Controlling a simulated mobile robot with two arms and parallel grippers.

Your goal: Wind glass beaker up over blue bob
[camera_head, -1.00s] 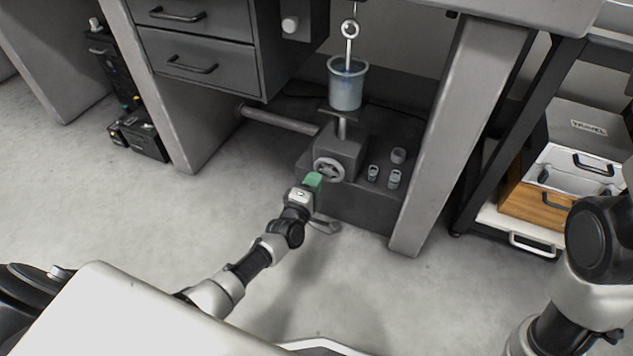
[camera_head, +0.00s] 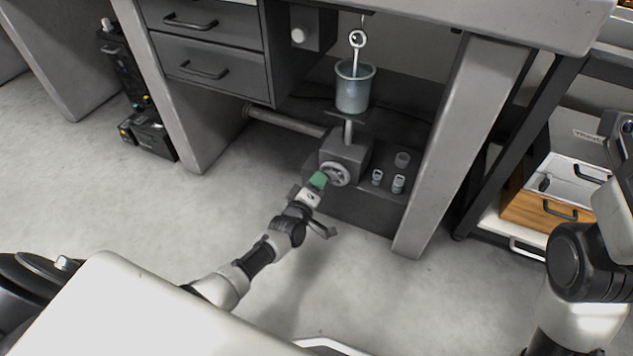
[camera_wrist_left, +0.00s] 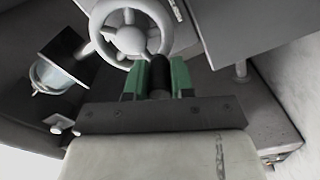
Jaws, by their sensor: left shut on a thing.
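The glass beaker (camera_head: 352,95) stands upright on the small platform (camera_head: 346,118) of a grey jack (camera_head: 345,153) under the table. It also shows in the left wrist view (camera_wrist_left: 52,78). A ringed rod (camera_head: 357,52) hangs above and its lower end reaches inside the beaker's rim. The blue bob cannot be made out clearly through the cloudy glass. My left gripper (camera_head: 319,180) is at the jack's handwheel (camera_head: 335,174). In the left wrist view, its green fingers are shut on the wheel's black crank knob (camera_wrist_left: 158,72). My right gripper is out of view.
Small weights (camera_head: 397,184) stand on the dark base right of the jack. A table leg (camera_head: 445,150) rises to their right, and drawers (camera_head: 210,70) hang at the left. The floor (camera_head: 340,275) in front is clear.

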